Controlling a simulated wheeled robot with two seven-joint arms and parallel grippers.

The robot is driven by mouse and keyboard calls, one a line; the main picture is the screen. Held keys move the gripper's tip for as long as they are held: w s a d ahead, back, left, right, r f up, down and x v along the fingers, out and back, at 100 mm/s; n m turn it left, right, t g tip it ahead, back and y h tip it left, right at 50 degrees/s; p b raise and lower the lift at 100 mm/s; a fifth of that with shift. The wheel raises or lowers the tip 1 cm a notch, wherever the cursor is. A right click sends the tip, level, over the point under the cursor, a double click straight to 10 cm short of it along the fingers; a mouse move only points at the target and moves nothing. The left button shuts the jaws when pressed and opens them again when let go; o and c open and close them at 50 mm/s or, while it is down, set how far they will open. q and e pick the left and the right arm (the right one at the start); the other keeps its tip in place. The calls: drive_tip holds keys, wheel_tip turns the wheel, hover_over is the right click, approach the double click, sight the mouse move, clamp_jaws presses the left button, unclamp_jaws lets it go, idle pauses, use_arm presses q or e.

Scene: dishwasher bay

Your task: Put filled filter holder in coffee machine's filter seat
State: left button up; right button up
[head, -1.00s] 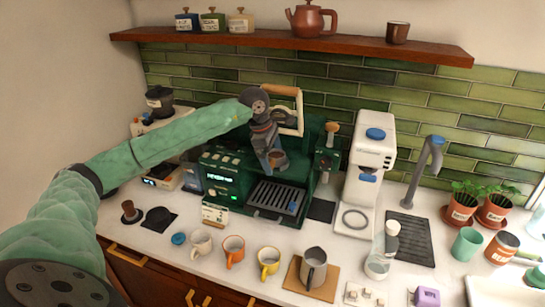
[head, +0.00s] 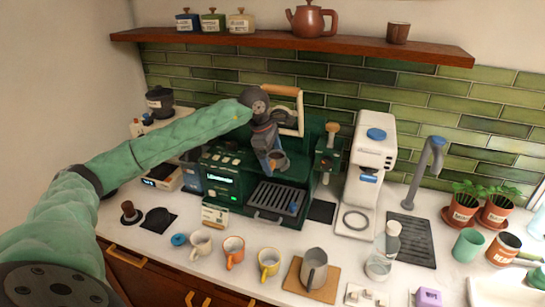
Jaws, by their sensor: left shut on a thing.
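The dark green coffee machine (head: 222,180) stands at the middle of the counter, with a lit display and a slatted drip tray (head: 277,197). My left arm reaches in from the left, and my left gripper (head: 271,152) is in front of the machine's upper front, above the drip tray. It is shut on the filter holder (head: 278,161), whose round basket shows at the fingertips. The filter seat is hidden behind the gripper, and I cannot tell whether the holder touches it. The coffee in the basket is too small to make out. My right gripper is not in view.
A white machine with blue parts (head: 372,160) stands to the right. Several mugs, including an orange one (head: 233,250), and a grey pitcher (head: 314,268) line the front. A wooden shelf (head: 340,43) runs above. A tap (head: 427,168) and plants are at right.

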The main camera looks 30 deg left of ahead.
use_arm(q)
drive_tip(key=shift+s+a+f+b, duration=0.2)
drive_tip(key=shift+f+b, duration=0.25)
drive_tip(key=shift+f, duration=0.15)
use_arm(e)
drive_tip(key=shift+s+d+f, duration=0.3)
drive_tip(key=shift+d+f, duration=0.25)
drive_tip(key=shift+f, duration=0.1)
use_arm(q)
drive_tip(key=o, duration=0.7)
drive_tip(key=shift+c, duration=0.2)
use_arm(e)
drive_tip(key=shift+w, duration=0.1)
use_arm(q)
drive_tip(key=shift+w+d+r+b, duration=0.1)
drive_tip(key=shift+d+r+b, duration=0.05)
drive_tip(key=shift+r+b, duration=0.15)
drive_tip(key=b+v, duration=0.2)
drive_tip(key=v, duration=0.6)
drive_tip(key=shift+a, duration=0.25)
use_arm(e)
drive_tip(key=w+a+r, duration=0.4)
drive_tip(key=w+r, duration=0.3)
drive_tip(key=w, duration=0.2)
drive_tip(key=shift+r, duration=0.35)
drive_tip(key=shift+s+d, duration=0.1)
